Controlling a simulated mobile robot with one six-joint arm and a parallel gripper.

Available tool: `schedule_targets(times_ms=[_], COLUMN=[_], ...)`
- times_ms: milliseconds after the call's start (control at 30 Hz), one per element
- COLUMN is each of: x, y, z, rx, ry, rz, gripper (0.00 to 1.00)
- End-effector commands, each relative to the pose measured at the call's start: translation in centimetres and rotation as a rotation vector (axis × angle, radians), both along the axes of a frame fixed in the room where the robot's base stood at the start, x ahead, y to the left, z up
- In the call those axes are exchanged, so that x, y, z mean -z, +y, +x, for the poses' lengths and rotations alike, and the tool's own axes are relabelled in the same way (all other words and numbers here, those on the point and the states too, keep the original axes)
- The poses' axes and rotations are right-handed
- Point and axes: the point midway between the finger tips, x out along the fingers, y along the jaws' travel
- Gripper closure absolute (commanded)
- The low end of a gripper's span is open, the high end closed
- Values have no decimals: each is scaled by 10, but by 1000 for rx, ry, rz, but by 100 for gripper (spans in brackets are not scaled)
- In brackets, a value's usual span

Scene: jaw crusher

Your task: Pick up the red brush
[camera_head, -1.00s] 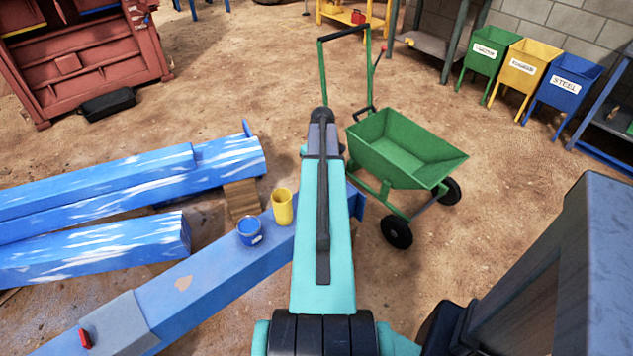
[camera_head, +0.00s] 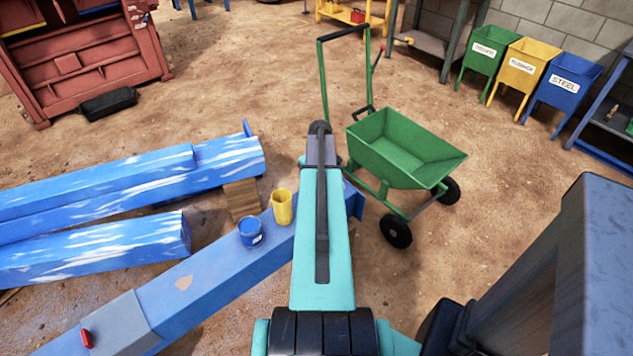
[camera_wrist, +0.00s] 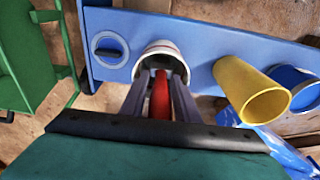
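In the wrist view a red brush (camera_wrist: 159,92) shows as a red rounded part between the two grey fingers of my gripper (camera_wrist: 161,75). The fingers lie on both sides of it; whether they press on it is not clear. Just past the fingertips is a pale round can (camera_wrist: 155,48) on a blue beam (camera_wrist: 205,55). Whether the brush stands in the can or in front of it is not clear. In the head view my arm covers the brush, the can and my gripper.
A yellow cup (camera_head: 283,207) and a blue pot (camera_head: 250,231) stand on the blue beam (camera_head: 215,282); the cup also shows in the wrist view (camera_wrist: 248,88), close to the can. A green cart (camera_head: 405,150) stands beyond and right of my arm. Open dirt floor lies behind.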

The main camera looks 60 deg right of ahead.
Motion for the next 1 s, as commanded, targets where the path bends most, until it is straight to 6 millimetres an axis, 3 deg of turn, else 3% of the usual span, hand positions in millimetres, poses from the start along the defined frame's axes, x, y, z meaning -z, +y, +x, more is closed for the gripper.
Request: schedule_targets(times_ms=[167,333,733,1000], x=[0,0,-3,-24], y=[0,0,0,1], z=[0,0,1,1], rx=[0,-1,-1,-1], ry=[0,0,0,-1], rz=[0,0,0,-1], gripper=[72,100,100,100])
